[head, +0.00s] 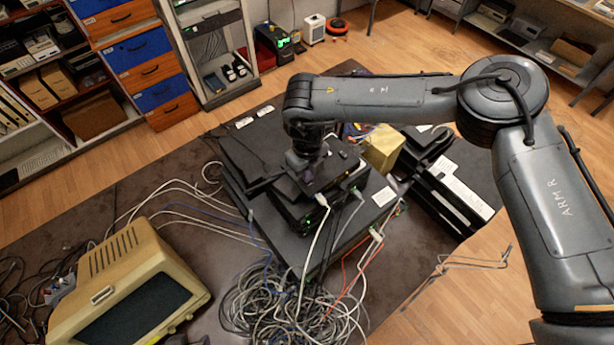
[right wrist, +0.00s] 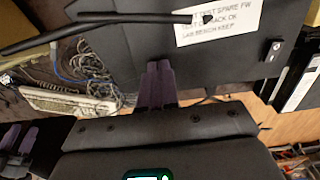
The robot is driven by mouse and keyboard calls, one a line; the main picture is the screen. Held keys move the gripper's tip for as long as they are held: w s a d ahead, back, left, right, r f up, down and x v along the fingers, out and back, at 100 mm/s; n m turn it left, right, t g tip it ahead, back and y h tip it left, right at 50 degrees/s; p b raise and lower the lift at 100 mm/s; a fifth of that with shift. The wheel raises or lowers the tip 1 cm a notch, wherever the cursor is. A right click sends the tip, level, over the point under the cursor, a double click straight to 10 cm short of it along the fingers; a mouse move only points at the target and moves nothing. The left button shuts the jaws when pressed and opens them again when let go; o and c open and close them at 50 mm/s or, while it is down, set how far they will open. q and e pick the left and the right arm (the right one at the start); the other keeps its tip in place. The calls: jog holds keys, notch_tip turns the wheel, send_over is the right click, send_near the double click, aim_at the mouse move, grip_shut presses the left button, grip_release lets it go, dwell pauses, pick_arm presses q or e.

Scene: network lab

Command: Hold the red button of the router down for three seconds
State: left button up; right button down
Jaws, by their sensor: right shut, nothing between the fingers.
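A small black box with green lights and plugged-in cables, which looks like the router (head: 293,213), sits on a stack of flat black units in the head view. I cannot make out a red button in either view. My right gripper (head: 305,165) points down over the top of the small black units, shut and empty; whether it touches them cannot be told. Its purple fingers are together in the right wrist view (right wrist: 156,88). A second pair of purple fingers, apparently my left gripper (right wrist: 20,142), shows at the lower left there; its opening is unclear.
A tangle of grey cables (head: 285,300) lies in front of the stack. A beige monitor (head: 125,280) stands at the lower left. A yellowish box (head: 383,148) and black labelled units (head: 450,190) are right of the gripper. A white label (right wrist: 218,22) lies on a dark surface.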

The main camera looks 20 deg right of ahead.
jog(key=shift+r, duration=0.1)
dwell(0.3)
jog(key=shift+r+p, duration=1.95)
jog(key=shift+r, duration=0.45)
jog(key=shift+a, duration=0.1)
